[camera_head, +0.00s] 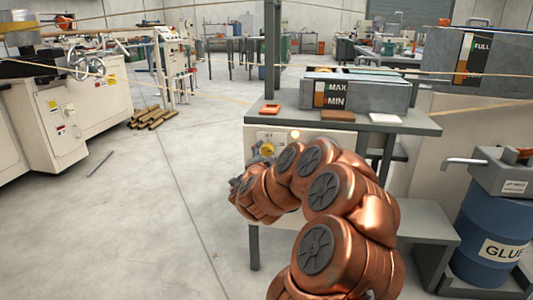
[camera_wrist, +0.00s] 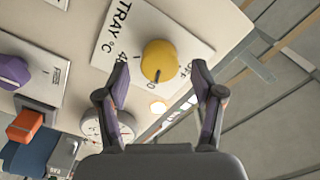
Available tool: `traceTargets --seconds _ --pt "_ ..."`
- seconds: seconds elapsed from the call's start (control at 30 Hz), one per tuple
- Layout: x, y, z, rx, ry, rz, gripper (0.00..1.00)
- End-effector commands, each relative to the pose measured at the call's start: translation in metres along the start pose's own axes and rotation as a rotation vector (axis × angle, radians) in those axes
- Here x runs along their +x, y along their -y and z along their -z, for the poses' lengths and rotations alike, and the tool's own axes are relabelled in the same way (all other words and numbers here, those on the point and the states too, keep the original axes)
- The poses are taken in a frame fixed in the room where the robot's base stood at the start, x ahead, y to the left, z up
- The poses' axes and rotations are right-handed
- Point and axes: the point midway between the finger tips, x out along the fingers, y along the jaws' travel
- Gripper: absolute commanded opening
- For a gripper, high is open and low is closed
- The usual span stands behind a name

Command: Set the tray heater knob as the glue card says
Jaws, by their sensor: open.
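The yellow tray heater knob (camera_wrist: 160,58) sits on a white dial plate (camera_wrist: 112,35) marked "TRAY °C". The plate carries "OFF" and numbers, partly covered by my fingers. A dark mark on the knob points toward the bottom of the wrist view; I cannot tell its setting. The knob also shows small on the bench's front panel in the head view (camera_head: 267,149). My gripper (camera_wrist: 160,66) is open, with one finger on each side of the knob's lower part; contact is unclear. No glue card is readable; a blank-looking white piece (camera_head: 385,118) lies on the bench.
A lit lamp (camera_wrist: 158,106) and a round gauge (camera_wrist: 93,128) are near the knob. A purple knob (camera_wrist: 13,72) is on another plate. In the head view, the grey tray (camera_head: 380,94) marked MAX/MIN stands on the bench, and a blue GLUE drum (camera_head: 478,225) stands right.

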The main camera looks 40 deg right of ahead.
Motion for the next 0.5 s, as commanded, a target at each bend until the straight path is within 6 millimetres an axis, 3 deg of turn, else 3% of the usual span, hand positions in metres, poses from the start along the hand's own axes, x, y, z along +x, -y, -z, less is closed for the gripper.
traceTargets --seconds 0.3,0.5 --pt "-0.041 0.001 0.0 0.002 0.0 0.002 0.67" --pt "-0.056 0.001 0.0 0.0 -0.002 0.001 0.67"
